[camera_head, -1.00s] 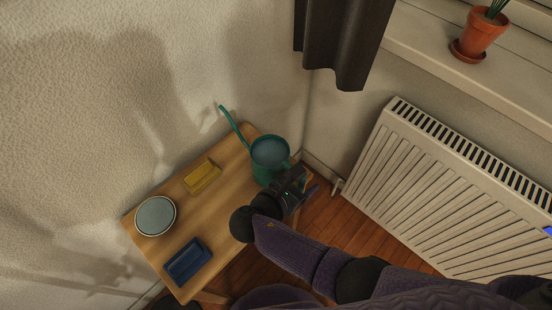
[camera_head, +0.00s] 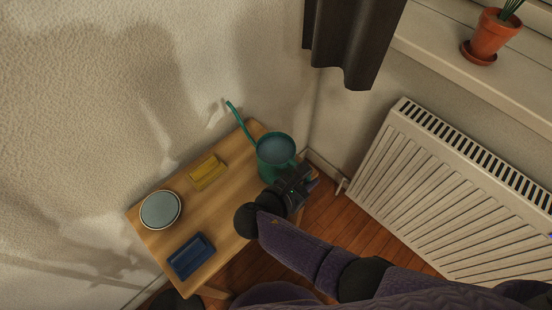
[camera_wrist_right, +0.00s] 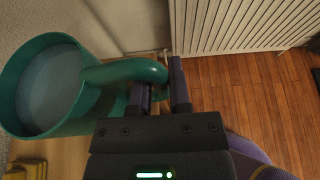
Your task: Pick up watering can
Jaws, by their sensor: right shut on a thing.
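The green watering can (camera_head: 268,167) is at the right end of the small wooden table, its long spout pointing up and left toward the wall. In the right wrist view, the can (camera_wrist_right: 22,121) shows its wide open top at the left and its curved handle reaching between my fingers. My right gripper (camera_head: 305,181) is at the can's right side, shut on the handle; its fingers (camera_wrist_right: 163,90) show on either side of the handle's end. The can looks upright; I cannot tell whether its base touches the table. My left gripper is not in view.
The wooden table (camera_head: 226,204) also holds a yellow block-like item (camera_head: 208,172), a round pale-topped dish (camera_head: 161,209) and a blue tray (camera_head: 191,256). A wall stands close behind. A white radiator (camera_head: 450,190) is at the right, below a sill with a potted plant (camera_head: 491,35).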

